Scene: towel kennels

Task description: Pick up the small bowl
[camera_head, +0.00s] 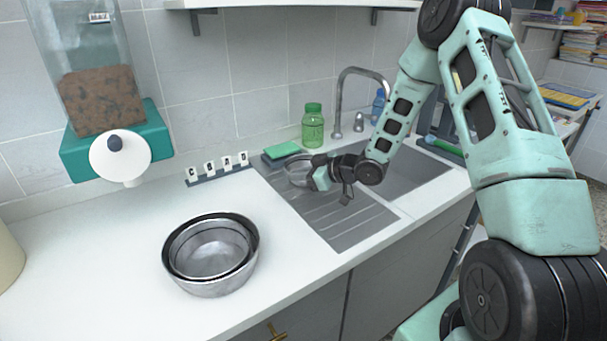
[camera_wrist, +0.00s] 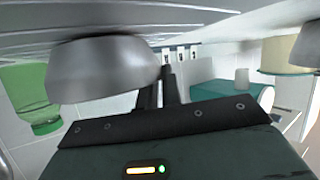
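The small metal bowl (camera_head: 297,171) is at the left part of the sink unit, by the ribbed drainboard. My gripper (camera_head: 316,172) reaches it from the right and meets its right side. In the wrist view, which is upside down, the bowl (camera_wrist: 100,72) is close to the ribbed metal surface. The two dark fingers (camera_wrist: 162,88) are close together at the bowl's edge. One finger is partly hidden behind the bowl's wall and the other is outside, so they appear shut on the wall.
Two larger nested metal bowls (camera_head: 211,258) stand on the white counter (camera_head: 120,235). A green sponge (camera_head: 281,150), a green bottle (camera_head: 313,127) and a tap (camera_head: 340,105) are behind the sink. Letter hooks (camera_head: 218,169) stand by the wall. A shelf (camera_head: 290,4) hangs above.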

